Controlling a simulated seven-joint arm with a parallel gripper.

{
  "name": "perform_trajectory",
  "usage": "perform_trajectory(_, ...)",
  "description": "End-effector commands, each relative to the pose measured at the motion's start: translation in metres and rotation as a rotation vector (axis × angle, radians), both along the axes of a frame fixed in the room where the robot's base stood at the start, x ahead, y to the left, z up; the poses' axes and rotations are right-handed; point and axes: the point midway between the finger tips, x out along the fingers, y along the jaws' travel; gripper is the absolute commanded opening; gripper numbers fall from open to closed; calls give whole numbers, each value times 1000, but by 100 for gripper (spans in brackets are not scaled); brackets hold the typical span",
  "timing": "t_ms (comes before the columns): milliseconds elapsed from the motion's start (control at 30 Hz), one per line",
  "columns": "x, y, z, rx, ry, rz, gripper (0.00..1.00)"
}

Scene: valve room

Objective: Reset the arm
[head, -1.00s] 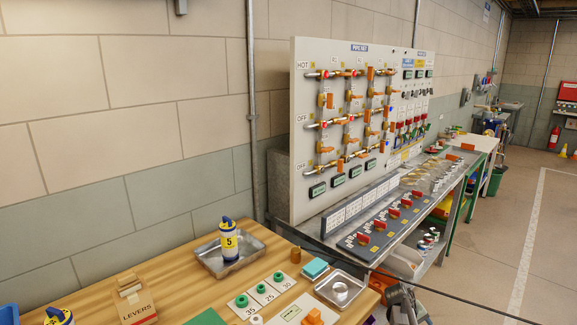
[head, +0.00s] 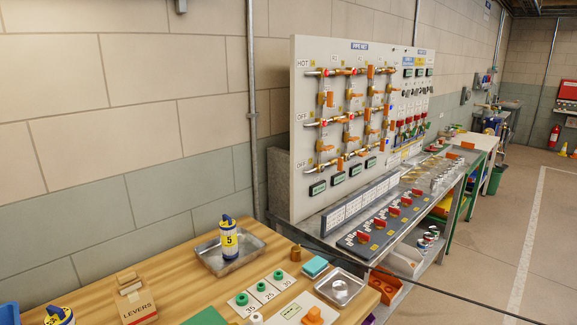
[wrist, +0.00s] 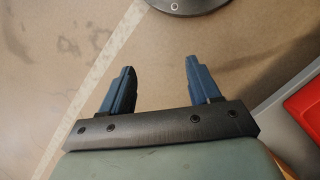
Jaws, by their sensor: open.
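My gripper (wrist: 156,88) shows in the wrist view with its two blue fingers spread apart and nothing between them. It hangs over bare brown floor (wrist: 200,45) with a pale painted line at the left. The arm and gripper do not show in the head view.
A wooden table (head: 100,283) holds a metal tray (head: 262,239) with a yellow-and-blue canister (head: 229,240), a levers box (head: 136,302) and number cards. A pipe panel (head: 305,150) stands behind a metal bench. A red surface (wrist: 306,108) lies at the wrist view's right edge. Open floor spreads at the right.

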Motion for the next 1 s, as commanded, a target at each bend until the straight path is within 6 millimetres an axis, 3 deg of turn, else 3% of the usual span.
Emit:
perform_trajectory(33,-24,9,-2,15,29,-13,62)
perform_trajectory(200,-83,35,-10,59,109,-60,62)
perform_trajectory(400,-126,52,-12,86,171,-98,62)
perform_trajectory(1000,-130,53,-12,88,176,-103,62)
